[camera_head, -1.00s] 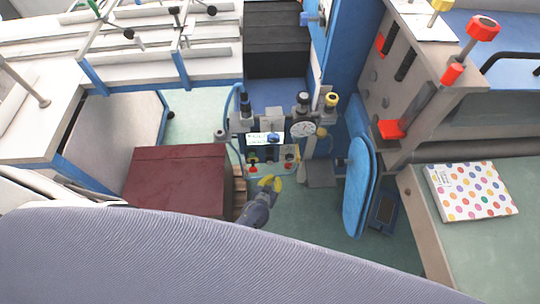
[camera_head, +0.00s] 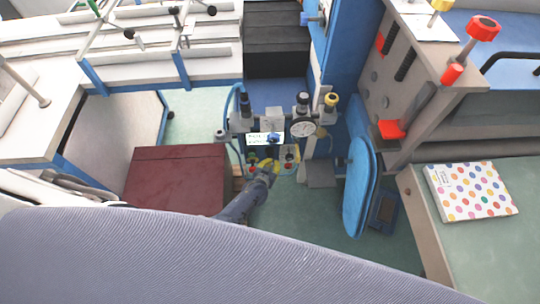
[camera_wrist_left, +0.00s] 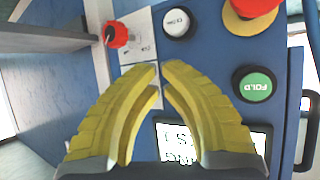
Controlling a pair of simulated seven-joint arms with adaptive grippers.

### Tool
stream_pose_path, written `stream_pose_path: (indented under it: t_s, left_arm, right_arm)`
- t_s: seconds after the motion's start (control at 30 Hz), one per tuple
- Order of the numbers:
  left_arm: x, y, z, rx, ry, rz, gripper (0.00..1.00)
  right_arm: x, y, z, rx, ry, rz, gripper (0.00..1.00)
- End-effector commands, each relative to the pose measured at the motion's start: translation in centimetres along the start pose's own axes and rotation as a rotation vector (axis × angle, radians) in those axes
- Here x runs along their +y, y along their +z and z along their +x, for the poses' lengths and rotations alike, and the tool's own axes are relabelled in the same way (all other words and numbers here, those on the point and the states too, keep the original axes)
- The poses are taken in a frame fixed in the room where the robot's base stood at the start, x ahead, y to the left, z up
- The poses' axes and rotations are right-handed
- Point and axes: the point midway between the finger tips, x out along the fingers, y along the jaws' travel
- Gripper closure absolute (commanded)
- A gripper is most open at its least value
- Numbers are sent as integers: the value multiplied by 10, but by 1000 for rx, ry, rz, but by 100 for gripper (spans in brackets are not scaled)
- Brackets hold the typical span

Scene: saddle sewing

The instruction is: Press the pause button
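The blue control panel (camera_wrist_left: 218,75) fills much of the left wrist view. It carries a white button (camera_wrist_left: 176,22), a green button marked FOLD (camera_wrist_left: 255,84), a red knob (camera_wrist_left: 116,34) and a red mushroom button on a yellow base (camera_wrist_left: 250,10). I cannot read any label as pause. A lit screen (camera_wrist_left: 175,143) is partly hidden behind my fingers. My left gripper (camera_wrist_left: 162,65) has yellow fingers with tips nearly together and nothing between them; the tips are below the white button in the picture. In the head view, the left gripper (camera_head: 268,166) is at the panel's lower front. My right gripper is not in view.
A dark red box (camera_head: 175,180) stands left of my left arm. A blue padded board (camera_head: 360,185) stands to the right of the panel. A pressure gauge (camera_head: 303,129) sits beside the screen. A dotted box (camera_head: 470,190) lies on the right-hand table.

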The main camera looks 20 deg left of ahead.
Motion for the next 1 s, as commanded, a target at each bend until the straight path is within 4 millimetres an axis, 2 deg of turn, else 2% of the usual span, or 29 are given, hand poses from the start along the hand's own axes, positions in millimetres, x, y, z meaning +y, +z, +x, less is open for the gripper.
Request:
stream_pose_path:
  t_s: [0.33, 0.37, 0.4, 1.0]
  left_arm:
    - [-1, 0, 1, -1, 0, 0, 100]
    - [-1, 0, 1, -1, 0, 0, 96]
    - [-1, 0, 1, -1, 0, 0, 100]
    - [-1, 0, 0, -1, 0, 0, 100]
  right_arm:
    - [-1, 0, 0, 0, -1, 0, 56]
    - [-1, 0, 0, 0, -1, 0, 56]
    - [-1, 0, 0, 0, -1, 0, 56]
    - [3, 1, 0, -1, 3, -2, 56]
